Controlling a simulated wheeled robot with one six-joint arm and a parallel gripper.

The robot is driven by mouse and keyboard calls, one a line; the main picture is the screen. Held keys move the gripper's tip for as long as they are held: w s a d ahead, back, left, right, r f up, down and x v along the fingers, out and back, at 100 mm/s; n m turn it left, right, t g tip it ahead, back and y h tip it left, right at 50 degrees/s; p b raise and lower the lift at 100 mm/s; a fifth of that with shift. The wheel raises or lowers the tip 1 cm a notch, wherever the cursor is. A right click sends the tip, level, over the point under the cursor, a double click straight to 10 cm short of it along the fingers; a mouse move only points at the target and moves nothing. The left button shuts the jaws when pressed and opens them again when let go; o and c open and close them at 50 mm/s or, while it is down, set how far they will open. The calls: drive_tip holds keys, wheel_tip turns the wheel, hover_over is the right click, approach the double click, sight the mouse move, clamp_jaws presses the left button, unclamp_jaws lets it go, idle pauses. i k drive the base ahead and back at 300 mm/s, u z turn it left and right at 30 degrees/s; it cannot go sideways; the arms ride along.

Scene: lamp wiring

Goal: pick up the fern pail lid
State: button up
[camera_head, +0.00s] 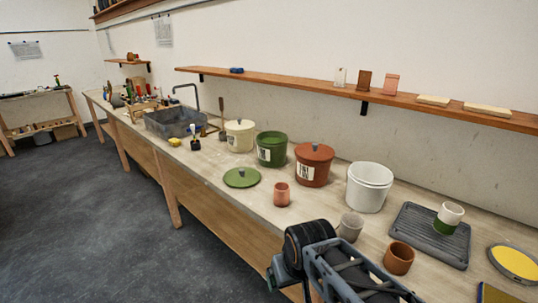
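The fern pail lid is a flat, round green lid (242,178) with a small knob on top. It lies on the bench top near its front edge. The green pail (271,151) with a white label stands just behind it to the right, and its top looks open. Part of my arm shows at the bottom, right of and nearer than the lid, and is apart from it. I cannot make out my gripper's fingers.
A terracotta cup (282,194) stands right of the lid. A lidded cream pail (240,136), a lidded red-brown pail (314,165) and a white bucket (369,187) line the back. A grey sink (172,123) is farther left. Bare bench surrounds the lid.

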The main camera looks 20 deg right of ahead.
sight(243, 177)
drive_tip(key=u, duration=0.5)
drive_tip(key=k, duration=0.6)
drive_tip(key=u, duration=0.7)
drive_tip(key=i, duration=1)
drive_tip(key=z, duration=0.8)
drive_tip(key=i, duration=1.3)
drive_tip(key=z, duration=0.8)
